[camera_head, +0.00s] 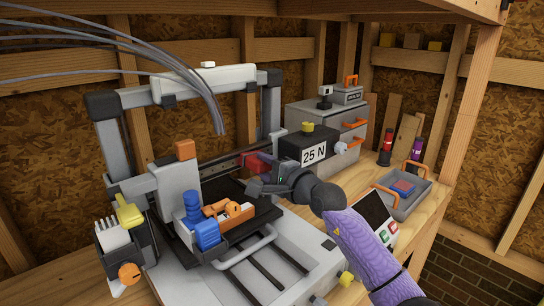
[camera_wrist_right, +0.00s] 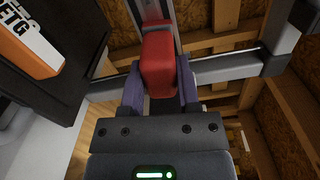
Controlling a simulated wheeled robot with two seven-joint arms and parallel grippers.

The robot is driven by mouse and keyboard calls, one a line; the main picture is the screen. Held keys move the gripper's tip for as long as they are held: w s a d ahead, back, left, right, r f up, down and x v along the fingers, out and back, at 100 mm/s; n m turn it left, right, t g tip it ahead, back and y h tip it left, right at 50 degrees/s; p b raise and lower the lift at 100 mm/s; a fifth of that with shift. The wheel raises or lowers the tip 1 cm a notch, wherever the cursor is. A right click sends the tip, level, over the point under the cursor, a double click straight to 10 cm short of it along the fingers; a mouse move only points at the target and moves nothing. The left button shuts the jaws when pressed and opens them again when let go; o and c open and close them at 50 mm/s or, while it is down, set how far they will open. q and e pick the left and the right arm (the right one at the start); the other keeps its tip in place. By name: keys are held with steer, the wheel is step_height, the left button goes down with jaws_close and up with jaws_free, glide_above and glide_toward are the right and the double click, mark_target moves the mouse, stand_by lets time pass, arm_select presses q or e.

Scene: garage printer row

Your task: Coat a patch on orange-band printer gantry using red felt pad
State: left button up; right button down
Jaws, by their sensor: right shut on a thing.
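The printer gantry (camera_head: 188,78) is a pale top beam on grey uprights. An orange block (camera_head: 186,150) sits at the left side of the frame, by a grey carriage. My right gripper (camera_head: 264,177) is shut on the red felt pad (camera_head: 257,162), beside the rail at the gantry's right side. In the wrist view the red pad (camera_wrist_right: 160,65) stands up between the two fingers, with a grey gantry bar (camera_wrist_right: 220,68) beyond it. I cannot tell whether the pad touches the gantry. My left gripper is not in view.
A black box (camera_head: 291,150) marked "25 N" stands just behind my gripper, by a grey cabinet (camera_head: 342,118). A grey tray (camera_head: 411,204) and a panel with a dark screen (camera_head: 371,210) lie right. Blue and orange parts (camera_head: 208,233) sit on the printer. Cables hang above.

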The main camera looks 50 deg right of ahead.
steer(key=shift+w+a+r+p, duration=0.1)
steer(key=shift+a+r+p, duration=0.1)
steer(key=shift+a+p, duration=0.35)
steer(key=shift+a+r+p, duration=0.15)
steer(key=shift+a+p, duration=0.35)
steer(key=shift+a, duration=0.05)
steer(key=shift+a+f+p, duration=0.2)
steer(key=shift+a+p, duration=0.1)
steer(key=shift+a, duration=0.2)
steer(key=shift+w+a+r+p, duration=0.1)
steer(key=shift+w+a+p, duration=0.05)
steer(key=shift+a+p, duration=0.45)
steer(key=shift+w+a+r+p, duration=0.1)
steer(key=shift+a+p, duration=0.5)
steer(key=shift+a+f, duration=0.2)
steer(key=shift+a, duration=0.3)
steer(key=shift+f, duration=0.1)
steer(key=s, duration=0.2)
steer(key=s+p, duration=0.1)
steer(key=s, duration=0.1)
steer(key=s+p, duration=0.1)
steer(key=s, duration=0.1)
steer(key=shift+a, duration=0.35)
steer(key=shift+w, duration=0.1)
